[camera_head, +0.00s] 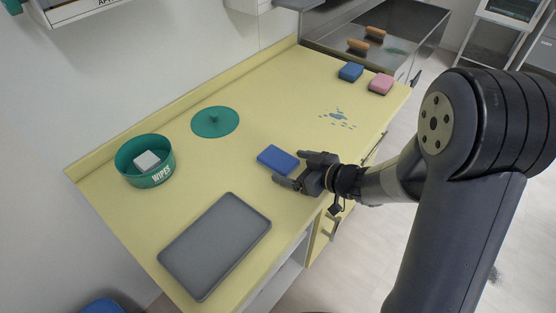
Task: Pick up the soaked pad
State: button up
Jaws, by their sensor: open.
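A flat blue pad (277,159) lies on the yellow counter (262,120) near its front edge. My gripper (288,168) is open at the pad's right end, one finger at its far right corner and the other by its near side. I cannot tell whether the fingers touch it or hover just above. A pale grey-white block-like pad (147,161) sits inside the round green tub (149,181) marked WIPES. Which of the two is soaked does not show clearly.
A green lid (215,122) lies behind the pad. A grey tray (214,243) lies at the front left.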

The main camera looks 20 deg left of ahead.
jog(key=c, duration=1.1)
jog(key=shift+r, duration=0.1)
jog(key=shift+c, duration=0.2)
